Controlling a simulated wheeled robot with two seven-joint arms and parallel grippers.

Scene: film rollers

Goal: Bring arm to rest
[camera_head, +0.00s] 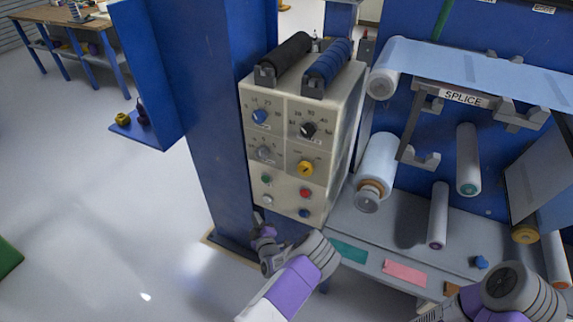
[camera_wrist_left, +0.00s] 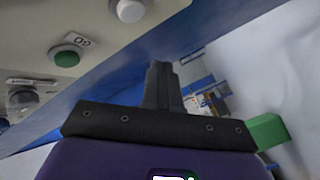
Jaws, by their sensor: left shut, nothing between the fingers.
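My left arm comes up from the bottom of the head view, white and purple with a grey wrist. Its left gripper (camera_head: 258,219) is in front of the lower left part of the beige control box (camera_head: 322,113), beside the blue post. In the left wrist view the fingers (camera_wrist_left: 161,68) are together and empty. A green button (camera_wrist_left: 66,57) and a white button (camera_wrist_left: 129,9) on the box show there, apart from the fingers. Only a grey and purple part of my right arm shows at the bottom right of the head view; its gripper is out of view.
The control box carries knobs, buttons and two rollers, one black (camera_head: 287,52) and one blue (camera_head: 328,66). The blue post (camera_head: 218,110) stands left. Film rollers and a SPLICE bar (camera_head: 462,97) are at right above a grey shelf (camera_head: 375,225). Open floor (camera_head: 80,200) lies left.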

